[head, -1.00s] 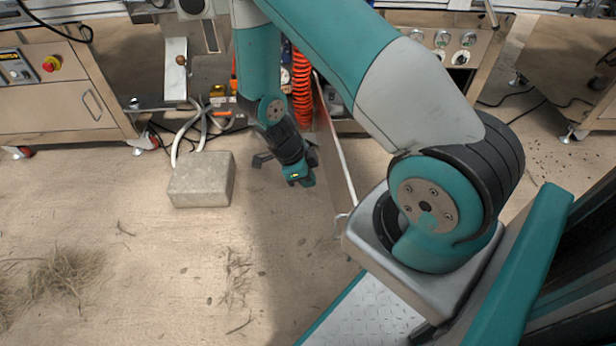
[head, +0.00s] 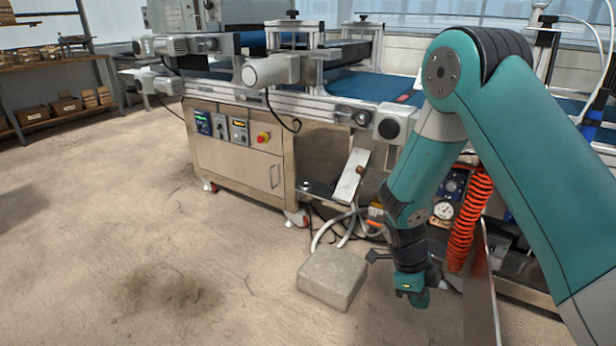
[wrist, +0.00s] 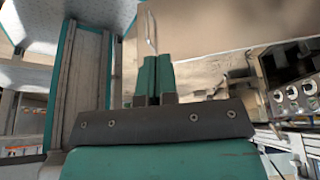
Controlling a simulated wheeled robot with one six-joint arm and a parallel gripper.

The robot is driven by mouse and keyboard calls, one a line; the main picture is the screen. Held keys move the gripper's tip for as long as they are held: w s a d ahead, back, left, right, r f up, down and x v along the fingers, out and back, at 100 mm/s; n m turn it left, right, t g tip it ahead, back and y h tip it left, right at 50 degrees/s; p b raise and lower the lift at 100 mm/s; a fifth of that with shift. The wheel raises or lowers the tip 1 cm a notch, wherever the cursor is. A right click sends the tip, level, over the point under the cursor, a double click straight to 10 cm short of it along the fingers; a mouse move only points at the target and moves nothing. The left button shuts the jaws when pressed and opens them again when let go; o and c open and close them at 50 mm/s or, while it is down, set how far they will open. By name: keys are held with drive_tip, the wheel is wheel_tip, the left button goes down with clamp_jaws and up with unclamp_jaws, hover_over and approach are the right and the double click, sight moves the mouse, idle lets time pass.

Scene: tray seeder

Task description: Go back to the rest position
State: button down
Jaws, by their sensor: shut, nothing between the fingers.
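My gripper (wrist: 155,74) shows in the wrist view as two teal fingers side by side, closed against each other with nothing between them. In the head view my arm rises at the right, bends at a high elbow and hangs down. Its dark and teal lower end is in front of the seeder machine (head: 235,165), above the floor and just right of a grey block (head: 332,277). The fingertips are hard to make out in the head view.
A red coiled hose (head: 468,225), gauges (head: 444,210) and a thin upright metal panel (head: 480,290) stand close to the right of my arm's end. White hoses (head: 335,228) run down by the block. Shelves (head: 55,75) stand far left. The floor at left is open.

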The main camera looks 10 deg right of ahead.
drive_tip(key=s+a+r+n+t+y, duration=0.1)
drive_tip(key=s+a+r+n+y, duration=0.1)
drive_tip(key=a+r+n, duration=0.55)
drive_tip(key=s+a+r+n+t+y, duration=0.15)
drive_tip(key=a+r+n, duration=0.25)
drive_tip(key=r+n, duration=0.55)
drive_tip(key=s+a+r+n+y, duration=0.4)
drive_tip(key=s+a+r+n, duration=0.2)
drive_tip(key=s+r+n, duration=0.85)
wheel_tip(320, 180, up, 22)
drive_tip(key=w+n+p, duration=0.2)
drive_tip(key=p, duration=2.3)
drive_tip(key=shift+a+t+p, duration=0.15)
drive_tip(key=shift+t+p, duration=0.15)
drive_tip(key=shift+t, duration=0.05)
drive_tip(key=shift+f+n, duration=0.15)
drive_tip(key=shift+n, duration=0.1)
